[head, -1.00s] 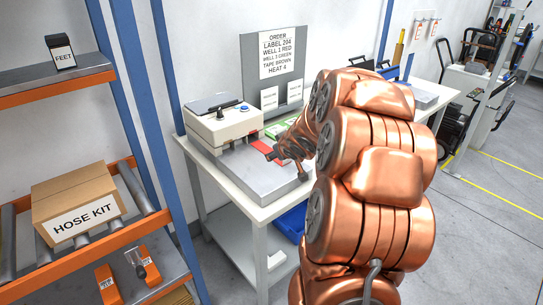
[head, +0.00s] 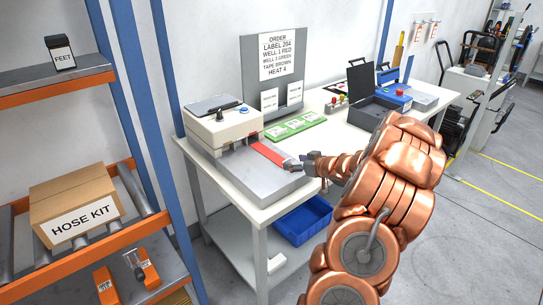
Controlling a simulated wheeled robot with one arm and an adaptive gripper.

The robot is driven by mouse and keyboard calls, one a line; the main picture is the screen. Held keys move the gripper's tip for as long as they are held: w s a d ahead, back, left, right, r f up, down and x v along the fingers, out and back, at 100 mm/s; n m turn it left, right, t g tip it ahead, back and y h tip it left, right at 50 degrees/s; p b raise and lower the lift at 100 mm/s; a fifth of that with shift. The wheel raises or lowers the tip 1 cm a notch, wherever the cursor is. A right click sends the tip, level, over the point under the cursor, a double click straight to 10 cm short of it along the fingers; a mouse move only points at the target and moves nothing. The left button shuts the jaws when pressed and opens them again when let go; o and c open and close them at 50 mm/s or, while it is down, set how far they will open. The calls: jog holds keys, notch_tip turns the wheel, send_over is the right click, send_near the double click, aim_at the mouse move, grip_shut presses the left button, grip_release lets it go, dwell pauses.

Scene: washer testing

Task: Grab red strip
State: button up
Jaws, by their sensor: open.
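The red strip (head: 267,152) lies flat on a grey metal plate (head: 258,180) in front of a white box-shaped machine (head: 224,127). Its far end is close to the machine's front edge; I cannot tell if it goes under it. My gripper (head: 289,165) is open and empty, at the strip's right, near end. Whether its fingers touch or straddle that end is too small to tell. My copper arm reaches in from the lower right.
A green tray (head: 296,127) with white labels lies behind the strip. An order board (head: 277,58) stands behind it. A dark grey open case (head: 374,111) is to the right. A blue bin (head: 303,220) sits on the lower shelf. A shelf rack (head: 130,90) stands at the left.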

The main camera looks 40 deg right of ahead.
aim_at(278, 160)
jog(key=shift+p+x, duration=0.55)
jog(key=shift+x, duration=2.2)
jog(key=shift+d, duration=0.15)
jog(key=c, duration=0.9)
